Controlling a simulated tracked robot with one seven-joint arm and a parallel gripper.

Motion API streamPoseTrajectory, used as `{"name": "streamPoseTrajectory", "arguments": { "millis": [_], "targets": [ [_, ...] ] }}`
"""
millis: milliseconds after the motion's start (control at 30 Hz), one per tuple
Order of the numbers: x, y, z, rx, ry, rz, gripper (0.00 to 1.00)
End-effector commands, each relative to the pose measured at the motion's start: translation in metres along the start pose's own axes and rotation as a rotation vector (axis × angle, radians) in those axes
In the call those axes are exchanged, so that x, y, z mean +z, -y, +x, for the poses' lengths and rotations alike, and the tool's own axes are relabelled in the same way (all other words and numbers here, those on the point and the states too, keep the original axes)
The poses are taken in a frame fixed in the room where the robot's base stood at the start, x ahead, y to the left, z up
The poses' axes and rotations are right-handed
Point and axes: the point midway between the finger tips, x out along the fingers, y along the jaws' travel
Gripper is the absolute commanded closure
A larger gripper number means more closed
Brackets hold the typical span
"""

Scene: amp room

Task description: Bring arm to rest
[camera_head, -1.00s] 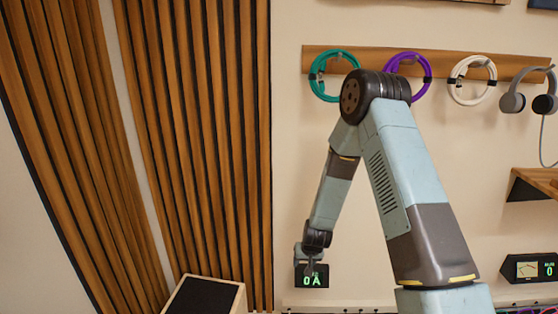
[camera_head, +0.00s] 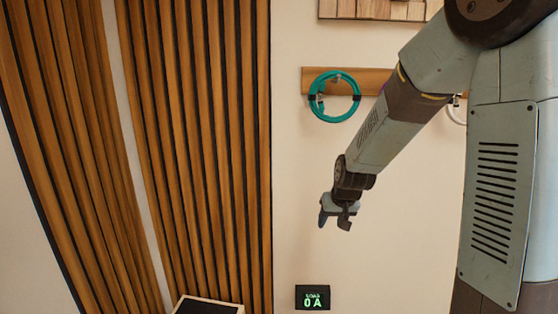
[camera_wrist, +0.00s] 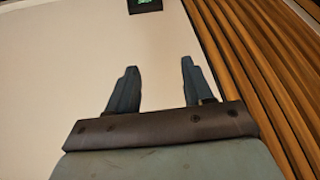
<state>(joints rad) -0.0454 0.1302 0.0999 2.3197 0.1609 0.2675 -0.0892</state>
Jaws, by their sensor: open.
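My gripper (camera_head: 336,222) hangs at the end of my arm in front of the cream wall in the head view. It is below the teal cable coil and above the small load display. In the wrist view my gripper (camera_wrist: 155,80) shows two dark fingers set well apart, with nothing between them. My arm bends at an elbow at the upper right of the head view and slopes down to the left. It hides most of the wooden rail and nearly all of a white coil.
A teal cable coil (camera_head: 335,96) hangs on a wooden rail (camera_head: 378,78). Wooden slat panels (camera_head: 205,150) stand left. A dark-topped box (camera_head: 207,306) is at the bottom edge.

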Motion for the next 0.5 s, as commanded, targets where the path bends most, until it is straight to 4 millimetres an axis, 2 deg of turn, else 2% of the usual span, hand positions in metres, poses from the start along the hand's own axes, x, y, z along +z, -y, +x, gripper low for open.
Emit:
{"name": "streamPoseTrajectory", "arguments": {
  "millis": [33, 100, 267, 500],
  "targets": [
    [0.001, -0.002, -0.018, 0.004, -0.011, -0.001, 0.49],
    [0.005, -0.004, -0.038, 0.009, -0.014, -0.001, 0.49],
    [0.017, -0.01, -0.083, 0.023, -0.024, -0.001, 0.49],
    [0.043, -0.018, -0.146, 0.044, -0.036, 0.005, 0.49]
  ]
}}
